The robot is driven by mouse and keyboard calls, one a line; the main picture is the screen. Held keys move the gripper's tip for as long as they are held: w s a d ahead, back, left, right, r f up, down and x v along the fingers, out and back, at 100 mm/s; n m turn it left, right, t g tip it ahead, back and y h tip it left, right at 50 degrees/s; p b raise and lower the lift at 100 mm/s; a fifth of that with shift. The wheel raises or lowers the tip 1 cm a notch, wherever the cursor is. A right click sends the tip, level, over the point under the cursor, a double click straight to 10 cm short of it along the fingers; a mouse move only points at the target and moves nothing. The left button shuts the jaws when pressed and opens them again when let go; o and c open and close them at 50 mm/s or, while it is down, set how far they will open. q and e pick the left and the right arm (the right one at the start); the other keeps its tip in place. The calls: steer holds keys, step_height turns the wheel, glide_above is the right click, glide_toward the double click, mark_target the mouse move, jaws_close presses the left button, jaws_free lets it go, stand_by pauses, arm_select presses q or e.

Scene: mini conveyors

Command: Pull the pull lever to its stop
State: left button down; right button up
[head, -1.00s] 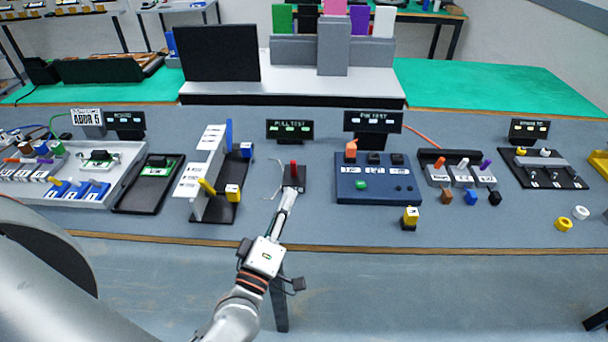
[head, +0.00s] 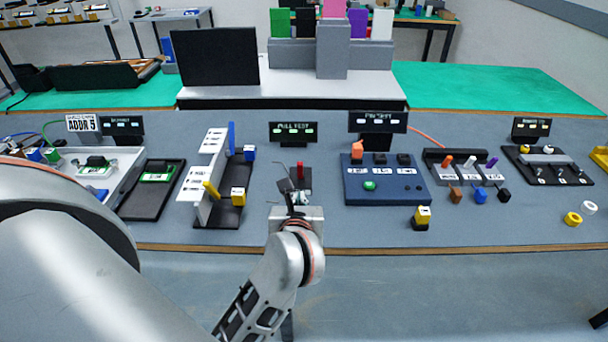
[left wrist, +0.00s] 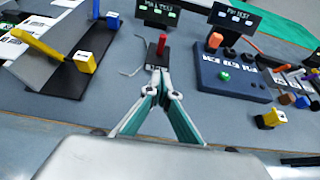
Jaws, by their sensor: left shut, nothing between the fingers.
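The pull lever is a red upright handle (head: 300,169) on a small black base (head: 305,183), in front of the PULL TEST sign (head: 293,132). In the left wrist view the red handle (left wrist: 162,43) stands just beyond my fingertips. My left gripper (left wrist: 159,74) is shut and empty, its fingers meeting at the near end of the lever's base. A small gap shows between the fingertips and the handle. In the head view my left gripper (head: 291,199) is mostly hidden by its own wrist. My right gripper is not seen.
Left of the lever stands a grey sloped stand (head: 202,206) with yellow and blue pieces. Right of it is a blue button box (head: 386,193) with a yellow-black block (head: 422,217) in front. Thin wires lie beside the lever base. The table's front edge is close.

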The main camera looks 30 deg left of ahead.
arm_select(q)
glide_toward(300, 170)
steer(key=f, duration=0.1)
steer(key=w+f, duration=0.1)
steer(key=f, duration=0.1)
steer(key=shift+w+a+f, duration=0.25)
steer(key=shift+a+f, duration=0.1)
steer(key=shift+w+a+r+p, duration=0.15)
steer(key=shift+w+a+r, duration=0.15)
steer(key=shift+w, duration=0.2)
steer(key=shift+w+a+r+p, duration=0.15)
steer(key=shift+w+a+r, duration=0.1)
steer(key=shift+w, duration=0.2)
steer(key=shift+w+a+r, duration=0.1)
steer(key=shift+w+a, duration=0.25)
steer(key=shift+w, duration=0.2)
